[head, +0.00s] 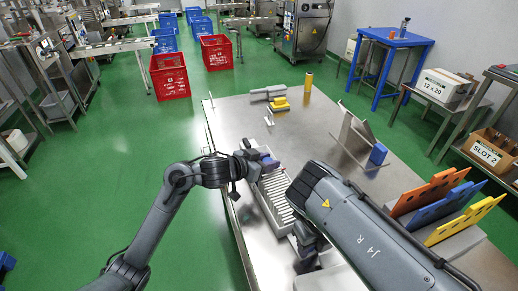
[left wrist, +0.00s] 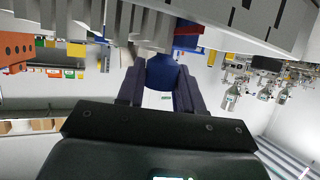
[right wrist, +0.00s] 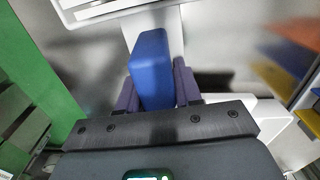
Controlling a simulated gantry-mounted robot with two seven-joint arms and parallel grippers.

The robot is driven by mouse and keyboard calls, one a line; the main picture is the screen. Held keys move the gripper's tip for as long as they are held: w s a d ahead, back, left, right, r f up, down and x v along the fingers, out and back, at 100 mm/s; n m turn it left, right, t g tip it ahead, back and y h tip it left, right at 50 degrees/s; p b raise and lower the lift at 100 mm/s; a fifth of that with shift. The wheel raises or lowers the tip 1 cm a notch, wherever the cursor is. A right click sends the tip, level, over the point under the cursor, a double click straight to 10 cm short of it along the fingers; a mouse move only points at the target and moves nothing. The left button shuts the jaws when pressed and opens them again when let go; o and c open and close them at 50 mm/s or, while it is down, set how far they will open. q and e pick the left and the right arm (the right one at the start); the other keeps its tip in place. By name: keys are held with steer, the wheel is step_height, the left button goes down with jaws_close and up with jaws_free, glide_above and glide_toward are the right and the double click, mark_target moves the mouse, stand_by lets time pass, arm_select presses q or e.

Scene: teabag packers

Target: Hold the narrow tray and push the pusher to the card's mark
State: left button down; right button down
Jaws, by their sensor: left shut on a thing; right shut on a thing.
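The narrow tray (head: 270,212) lies lengthwise on the steel table, with a row of thin white packets (head: 279,190) in it. My left gripper (head: 259,162) is at the tray's far end. In the left wrist view its fingers are shut on a rounded blue knob (left wrist: 163,74), which I take for the pusher's. White packets (left wrist: 140,22) stand close beside the knob. My right gripper (right wrist: 155,95) is shut on a blue block handle (right wrist: 151,62) at the tray's near end. In the head view my right arm hides that handle. I cannot make out the card's mark.
Orange, blue and yellow boards (head: 463,220) stand in a rack at right. A bent metal stand (head: 350,135) with a blue block (head: 378,154) is right of the tray. A yellow piece (head: 280,103) and an orange cylinder (head: 308,82) are further back. Table left of the stand is clear.

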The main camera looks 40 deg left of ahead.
arm_select(q)
steer(key=shift+s+d, duration=0.35)
steer(key=shift+d, duration=0.55)
steer(key=c, duration=0.8)
jaws_free()
steer(key=v, duration=1.2)
arm_select(e)
steer(key=c, duration=0.7)
jaws_free()
